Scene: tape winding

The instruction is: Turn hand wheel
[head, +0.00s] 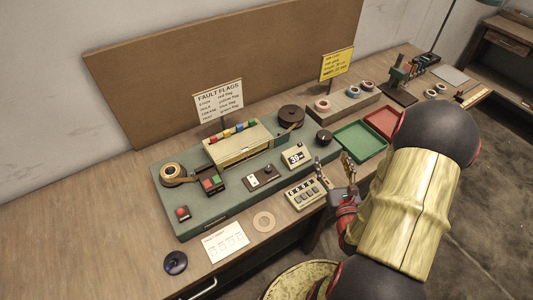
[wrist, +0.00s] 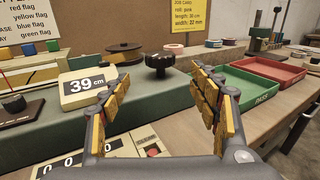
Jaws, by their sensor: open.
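The hand wheel is a black lobed knob (head: 323,137) near the right end of the green machine base (head: 222,217). In the wrist view the hand wheel (wrist: 163,64) stands ahead, between and beyond my fingertips. My gripper (head: 334,170) is in front of the machine's right end, close to the knob but apart from it. In the wrist view my gripper (wrist: 163,90) has its yellow-padded fingers spread wide with nothing between them. The length display (wrist: 86,84) beside the left finger reads 39 cm.
A counter box (head: 307,193) lies just left of my gripper. A green tray (head: 360,141) and a red tray (head: 383,121) sit to the right of the knob. A dark reel (head: 291,117) is behind it.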

